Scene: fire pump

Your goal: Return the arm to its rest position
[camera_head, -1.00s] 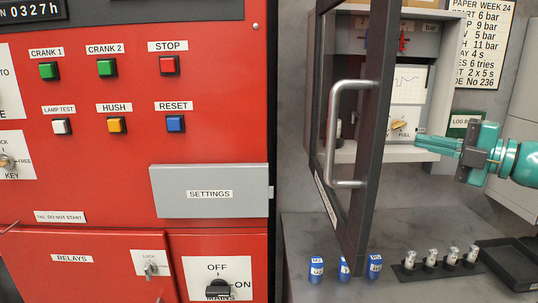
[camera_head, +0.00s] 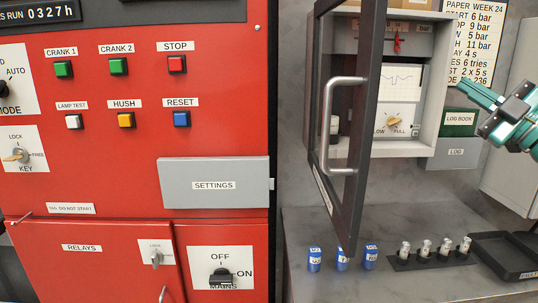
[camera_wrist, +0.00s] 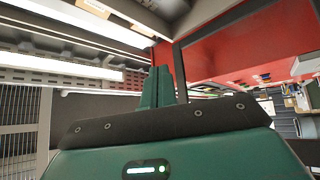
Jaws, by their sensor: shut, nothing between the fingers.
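My gripper (camera_head: 478,97) is at the right edge of the head view, green with dark parts, tilted with its fingers pointing up and left. The fingers lie together with nothing between them. It is in front of the wall to the right of the open recorder cabinet, near the log book holder (camera_head: 459,121), and appears clear of both. In the wrist view the two green fingers (camera_wrist: 159,85) stand side by side, closed. The rest of my arm runs out of the head view at the right.
The recorder cabinet's glass door (camera_head: 348,130) stands open with its handle (camera_head: 333,125) toward the red panel (camera_head: 100,150). On the bench are blue containers (camera_head: 342,260), a rack of several fuses (camera_head: 432,257) and a black tray (camera_head: 506,258). The bench front is bare.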

